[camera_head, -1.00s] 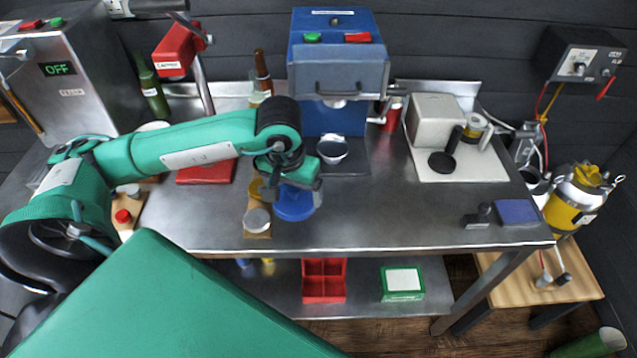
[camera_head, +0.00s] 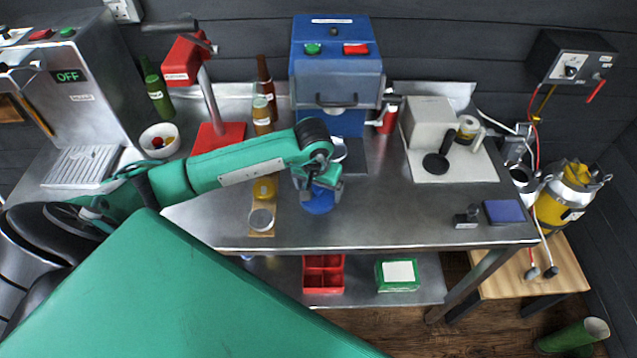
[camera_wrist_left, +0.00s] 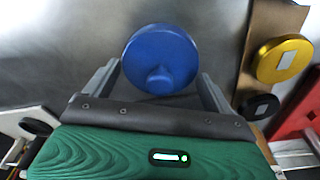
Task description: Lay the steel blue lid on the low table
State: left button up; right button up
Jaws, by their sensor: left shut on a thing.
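The steel blue lid (camera_head: 318,203) is a round blue disc with a knob, held under my left gripper (camera_head: 319,184) above the front middle of the steel bench. In the left wrist view the lid (camera_wrist_left: 163,50) sits between the two fingers of my left gripper (camera_wrist_left: 160,78), which is shut on it. How high it hangs is hard to tell. The low table (camera_head: 522,272) is a wooden-topped one at the lower right, beside the bench end. My right gripper is not in view.
A yellow canister (camera_head: 567,202) stands at the low table's back; two hose ends (camera_head: 540,272) hang over its top. The bench's (camera_head: 400,218) front right holds a blue pad (camera_head: 504,212). A strip with a yellow lid (camera_head: 264,188) lies left of the blue lid. A green tube (camera_head: 575,336) lies on the floor.

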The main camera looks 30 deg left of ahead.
pick_arm(q)
jog(key=shift+w+f, duration=0.1)
jog(key=shift+f, duration=0.1)
jog(key=o, duration=0.7)
jog(key=shift+o, duration=1.1)
